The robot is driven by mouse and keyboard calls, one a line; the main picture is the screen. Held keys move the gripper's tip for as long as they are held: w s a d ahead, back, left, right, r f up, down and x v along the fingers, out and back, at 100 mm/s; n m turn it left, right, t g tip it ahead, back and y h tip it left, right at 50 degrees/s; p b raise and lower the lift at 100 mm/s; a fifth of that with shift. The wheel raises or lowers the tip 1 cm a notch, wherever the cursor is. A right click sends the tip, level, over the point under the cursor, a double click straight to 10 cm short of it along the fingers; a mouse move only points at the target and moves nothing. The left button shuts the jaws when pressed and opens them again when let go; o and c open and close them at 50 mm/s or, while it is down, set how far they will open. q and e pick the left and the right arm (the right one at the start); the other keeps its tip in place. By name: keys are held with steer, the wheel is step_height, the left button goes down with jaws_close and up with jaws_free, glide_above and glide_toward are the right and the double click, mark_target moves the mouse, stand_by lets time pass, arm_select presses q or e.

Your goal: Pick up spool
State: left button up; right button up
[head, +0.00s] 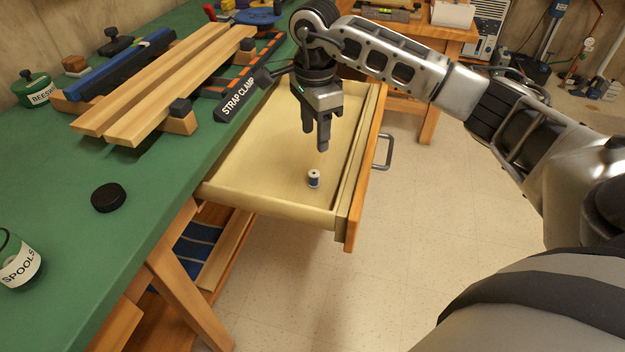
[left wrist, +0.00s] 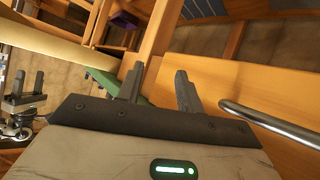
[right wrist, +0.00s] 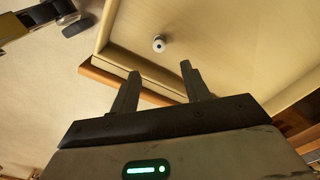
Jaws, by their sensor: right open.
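The spool (head: 314,178) is small, white at the ends with a dark blue band. It stands on the floor of the open drawer (head: 265,208), near its front. In the right wrist view the spool (right wrist: 159,43) lies ahead of the fingertips, roughly between their lines. My right gripper (head: 316,138) points down above the drawer. It is open, empty and apart from the spool. My left gripper (left wrist: 159,69) shows only in the left wrist view, with its fingers apart and nothing between them, close to the drawer's wooden front and metal handle (left wrist: 270,125).
The drawer's walls surround the spool. The green bench (head: 150,180) beside it holds a spools jar (head: 18,262), a black disc (head: 108,198), clamped boards (head: 165,85) and a strap clamp (head: 243,97). The drawer handle (head: 384,152) sticks out right. Open floor lies in front.

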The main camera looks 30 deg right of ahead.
mark_target(314, 173)
step_height(314, 173, down, 12)
steer(key=shift+a+r, duration=0.1)
jaws_close()
stand_by(0.4)
